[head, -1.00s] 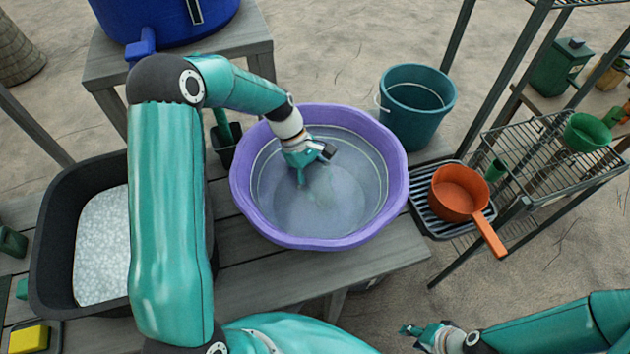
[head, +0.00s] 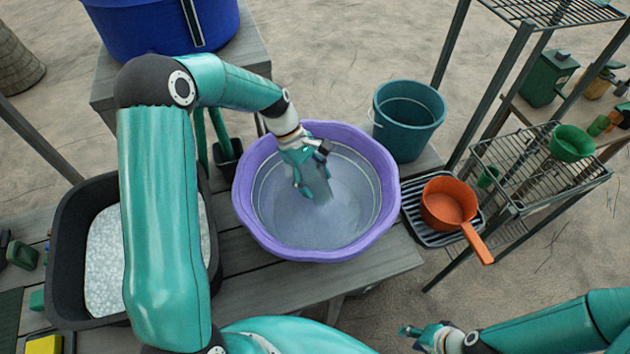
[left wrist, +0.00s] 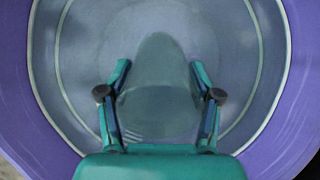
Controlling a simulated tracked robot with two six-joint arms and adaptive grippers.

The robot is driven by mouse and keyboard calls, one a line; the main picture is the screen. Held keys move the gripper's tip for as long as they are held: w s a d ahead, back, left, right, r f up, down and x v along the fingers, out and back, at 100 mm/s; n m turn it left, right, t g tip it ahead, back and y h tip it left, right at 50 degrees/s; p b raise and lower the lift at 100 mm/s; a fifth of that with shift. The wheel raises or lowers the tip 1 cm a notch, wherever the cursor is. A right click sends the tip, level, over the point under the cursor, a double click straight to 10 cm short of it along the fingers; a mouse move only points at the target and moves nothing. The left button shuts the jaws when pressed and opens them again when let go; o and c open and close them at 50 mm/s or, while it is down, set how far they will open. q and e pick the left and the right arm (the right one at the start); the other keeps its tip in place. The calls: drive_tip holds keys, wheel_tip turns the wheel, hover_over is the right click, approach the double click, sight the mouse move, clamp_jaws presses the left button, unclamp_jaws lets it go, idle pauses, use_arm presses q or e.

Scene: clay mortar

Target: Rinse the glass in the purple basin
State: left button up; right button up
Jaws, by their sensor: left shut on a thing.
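The purple basin (head: 247,226) stands on the grey wooden table with cloudy water in it. My left gripper (head: 312,188) reaches down inside the basin from the upper left. It is shut on a clear greyish glass (head: 320,184), which sits tilted between its fingers. In the left wrist view the glass (left wrist: 158,80) lies between the two fingers (left wrist: 160,92), with the basin wall (left wrist: 300,60) around. I cannot tell how much of the glass is under water. My right gripper (head: 408,331) is at the lower right, away from the basin; its fingers are too small to read.
A black tub (head: 62,245) with whitish contents stands left of the basin. A teal bucket (head: 405,135) is behind right. An orange pot (head: 447,202) sits on a black rack (head: 410,205) to the right, near a wire shelf (head: 540,195). A blue barrel (head: 150,30) stands behind.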

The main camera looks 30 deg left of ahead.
use_arm(q)
wheel_tip(320, 180, up, 7)
drive_tip(key=p, duration=0.5)
drive_tip(key=shift+r, duration=0.15)
drive_tip(key=shift+r+p, duration=0.75)
drive_tip(key=shift+r, duration=2.05)
